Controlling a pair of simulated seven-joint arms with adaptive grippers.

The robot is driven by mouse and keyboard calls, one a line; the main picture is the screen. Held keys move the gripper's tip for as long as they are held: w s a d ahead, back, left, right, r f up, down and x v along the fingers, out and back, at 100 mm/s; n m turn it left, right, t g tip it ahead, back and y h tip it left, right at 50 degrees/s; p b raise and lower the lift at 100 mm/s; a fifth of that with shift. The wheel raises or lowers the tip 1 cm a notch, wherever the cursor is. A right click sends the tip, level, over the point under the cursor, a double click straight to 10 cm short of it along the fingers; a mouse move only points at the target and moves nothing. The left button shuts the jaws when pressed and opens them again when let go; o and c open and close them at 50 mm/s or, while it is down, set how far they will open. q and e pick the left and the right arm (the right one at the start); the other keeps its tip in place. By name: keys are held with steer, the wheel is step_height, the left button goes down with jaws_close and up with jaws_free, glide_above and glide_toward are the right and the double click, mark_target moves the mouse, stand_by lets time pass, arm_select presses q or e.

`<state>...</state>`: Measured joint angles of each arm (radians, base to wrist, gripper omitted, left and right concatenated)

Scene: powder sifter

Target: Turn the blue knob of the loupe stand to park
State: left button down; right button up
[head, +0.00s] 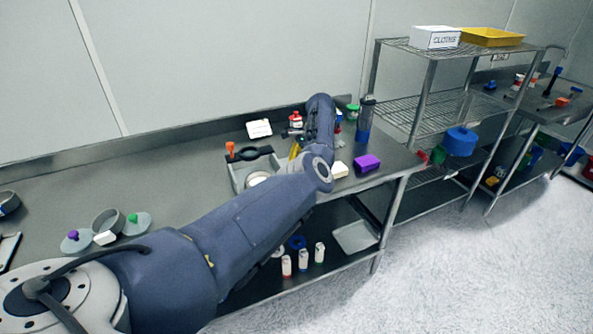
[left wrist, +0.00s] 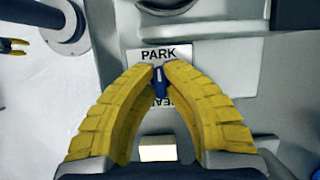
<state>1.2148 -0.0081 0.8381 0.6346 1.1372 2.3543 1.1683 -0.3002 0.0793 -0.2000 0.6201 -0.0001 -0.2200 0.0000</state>
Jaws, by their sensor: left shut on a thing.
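The blue knob (left wrist: 158,82) shows in the left wrist view as a narrow upright piece on a grey panel. A white label reading PARK (left wrist: 158,54) is just above it. A second label below it is largely hidden by my fingers. My left gripper (left wrist: 161,72) has its yellow fingertips closed on the knob. In the head view my left arm reaches across the bench, and the yellow of the left gripper (head: 294,151) shows beside the forearm. The knob is hidden there.
A purple block (head: 367,163) and a blue-based cylinder (head: 364,125) stand right of my wrist. An orange-topped item with a black bar (head: 247,154) is at its left. Lids and a ring (head: 107,221) lie nearer. A wire shelf (head: 428,92) stands beyond the bench end.

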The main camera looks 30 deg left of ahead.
arm_select(q)
steer(key=c, duration=1.8)
jaws_free()
steer(key=shift+o, duration=0.2)
steer(key=shift+v, duration=3.75)
steer(key=shift+a, duration=0.15)
